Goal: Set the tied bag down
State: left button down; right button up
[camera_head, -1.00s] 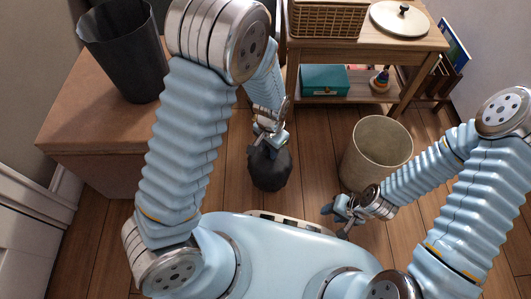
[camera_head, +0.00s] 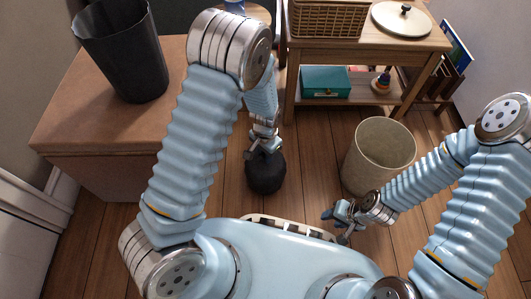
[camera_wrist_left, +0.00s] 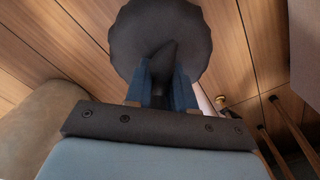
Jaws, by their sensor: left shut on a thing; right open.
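The tied bag (camera_head: 266,174) is dark and round, and hangs at or just above the wooden floor in the head view; I cannot tell if it touches. My left gripper (camera_head: 264,147) is above it and shut on its knotted top. In the left wrist view the bag (camera_wrist_left: 160,28) fills the top middle, with its neck between the fingers of the left gripper (camera_wrist_left: 170,88). My right gripper (camera_head: 342,214) is open and empty, low beside the beige bin.
An empty beige bin (camera_head: 379,158) stands on the floor to the right of the bag. A dark bin (camera_head: 122,52) stands on a brown box-like bench (camera_head: 62,122) at left. A wooden shelf table (camera_head: 433,42) is at the back. Floor (camera_head: 316,150) between bag and beige bin is clear.

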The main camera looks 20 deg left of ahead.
pick_arm(q)
jog(key=shift+f, duration=0.15)
jog(key=c, duration=1)
grip_release()
jog(key=shift+o, duration=0.2)
jog(key=shift+r, duration=0.6)
notch_tip(320, 180, up, 11)
jog(key=p, duration=0.3)
jog(key=s+f+n, duration=0.1)
jog(key=s+f, duration=0.1)
jog(key=f, duration=0.1)
jog(key=s+a+f+n+h, duration=0.1)
jog(key=s+f, duration=0.1)
jog(key=f, duration=0.1)
jog(key=s+f, duration=0.2)
jog(key=shift+a+f+n, duration=0.25)
jog(key=shift+f+n, duration=0.15)
jog(key=s+d+f+n+h, duration=0.2)
jog(key=s+f+n, duration=0.3)
jog(key=s, duration=0.3)
jog(key=shift+s+d+t+h, duration=0.2)
jog(key=shift+t+h, duration=0.2)
jog(key=shift+h, duration=0.1)
